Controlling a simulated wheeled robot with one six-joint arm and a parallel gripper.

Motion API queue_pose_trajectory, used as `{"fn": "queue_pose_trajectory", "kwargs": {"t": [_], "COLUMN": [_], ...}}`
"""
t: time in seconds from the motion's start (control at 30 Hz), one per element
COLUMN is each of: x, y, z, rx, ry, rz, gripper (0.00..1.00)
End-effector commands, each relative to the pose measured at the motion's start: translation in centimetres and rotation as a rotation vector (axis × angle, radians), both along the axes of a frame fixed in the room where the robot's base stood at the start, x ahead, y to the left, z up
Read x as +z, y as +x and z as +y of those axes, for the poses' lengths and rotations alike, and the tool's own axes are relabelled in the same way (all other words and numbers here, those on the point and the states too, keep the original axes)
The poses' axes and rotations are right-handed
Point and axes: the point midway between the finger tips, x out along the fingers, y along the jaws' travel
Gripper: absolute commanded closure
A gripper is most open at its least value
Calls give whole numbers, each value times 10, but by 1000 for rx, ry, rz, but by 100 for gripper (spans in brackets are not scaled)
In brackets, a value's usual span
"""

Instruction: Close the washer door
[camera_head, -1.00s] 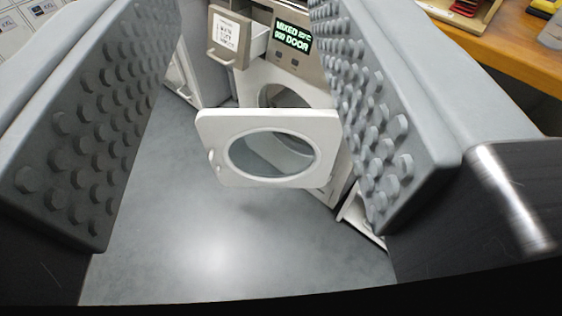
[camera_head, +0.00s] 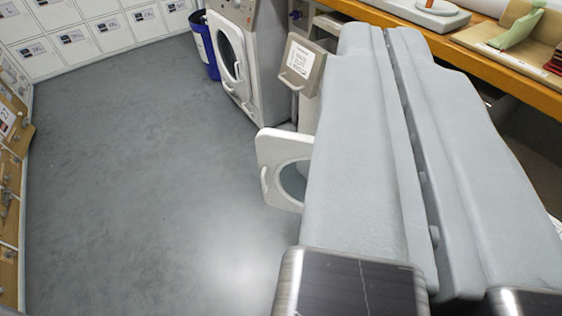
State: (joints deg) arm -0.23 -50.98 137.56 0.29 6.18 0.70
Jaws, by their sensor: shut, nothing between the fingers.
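The washer door (camera_head: 273,150) is a white panel with a round glass window, standing open with its handle on the left edge. My gripper (camera_head: 377,40) is shut and empty, seen large on the right side of the view. It covers the right part of the door and most of the washer's front. I cannot tell how far the fingers are from the door. The washer's detergent drawer (camera_head: 302,64), with a white label, is pulled out above the door.
A second white machine (camera_head: 258,60) with a round door stands behind, beside a blue bin (camera_head: 204,45). A wooden counter (camera_head: 405,12) with trays runs along the upper right. White lockers (camera_head: 100,30) line the back wall. The grey floor at left and middle is clear.

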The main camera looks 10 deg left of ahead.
Motion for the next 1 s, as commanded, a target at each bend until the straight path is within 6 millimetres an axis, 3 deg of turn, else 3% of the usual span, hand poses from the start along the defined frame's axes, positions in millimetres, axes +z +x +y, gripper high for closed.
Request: {"fn": "queue_pose_trajectory", "kwargs": {"t": [0.47, 0.7, 1.0], "x": [-54, -96, -158], "y": [114, 168, 223], "z": [37, 61, 91], "rx": [57, 63, 46], "ry": [367, 573, 811], "rz": [10, 19, 29], "gripper": [100, 100, 100]}}
